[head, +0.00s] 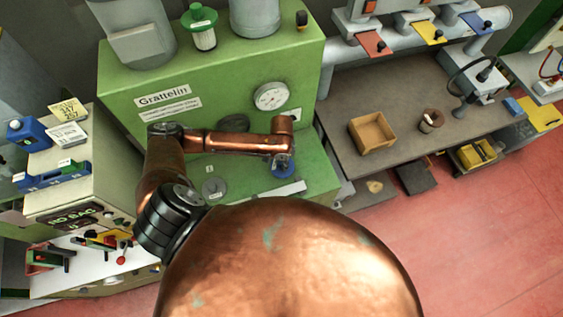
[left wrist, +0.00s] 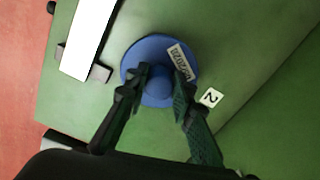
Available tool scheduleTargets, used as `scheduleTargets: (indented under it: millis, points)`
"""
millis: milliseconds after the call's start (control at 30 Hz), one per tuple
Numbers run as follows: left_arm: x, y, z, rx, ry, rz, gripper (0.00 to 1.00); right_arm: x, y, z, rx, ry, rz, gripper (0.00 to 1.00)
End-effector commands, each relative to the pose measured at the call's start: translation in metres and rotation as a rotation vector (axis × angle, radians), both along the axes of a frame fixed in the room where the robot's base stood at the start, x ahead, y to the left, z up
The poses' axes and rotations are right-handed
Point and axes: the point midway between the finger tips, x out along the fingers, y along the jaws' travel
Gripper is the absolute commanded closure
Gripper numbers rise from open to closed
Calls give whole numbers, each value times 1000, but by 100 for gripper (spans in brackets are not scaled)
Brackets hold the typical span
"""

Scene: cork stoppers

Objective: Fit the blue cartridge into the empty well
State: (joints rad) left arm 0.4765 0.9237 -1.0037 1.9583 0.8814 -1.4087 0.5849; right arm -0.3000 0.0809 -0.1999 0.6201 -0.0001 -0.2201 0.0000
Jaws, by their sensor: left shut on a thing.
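The blue cartridge (head: 284,172) is a round blue disc with a central knob, low on the front ledge of the green machine. In the left wrist view the blue cartridge (left wrist: 150,52) carries a pale printed label and lies beside a tag marked 2. My left gripper (head: 282,152) points down over it; in the wrist view its dark fingers (left wrist: 160,84) are shut on the knob. Whatever is beneath the disc is hidden, so I cannot tell if it is seated or held above. A grey round fitting (head: 214,188) sits left on the ledge. My right gripper is not in view.
A white strip (head: 276,193) lies near the ledge's front. A grey bench (head: 340,120) with a tan box (head: 372,134) stands right.

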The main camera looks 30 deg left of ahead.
Motion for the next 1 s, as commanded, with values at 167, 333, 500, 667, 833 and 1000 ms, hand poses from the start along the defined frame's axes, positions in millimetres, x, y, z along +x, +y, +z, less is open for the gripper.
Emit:
scheduleTargets:
  millis: [167,333,500,667,833,1000]
  points:
    - [0,0,-2,0,-1,0,100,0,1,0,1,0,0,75]
    - [0,0,-5,-1,0,0,100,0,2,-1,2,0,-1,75]
    - [0,0,-7,-1,0,0,100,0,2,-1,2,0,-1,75]
    - [0,0,-10,-1,0,0,100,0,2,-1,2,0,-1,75]
    - [0,0,-12,-1,0,0,100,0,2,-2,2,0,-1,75]
    - [1,0,-14,0,-1,0,76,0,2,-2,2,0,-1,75]
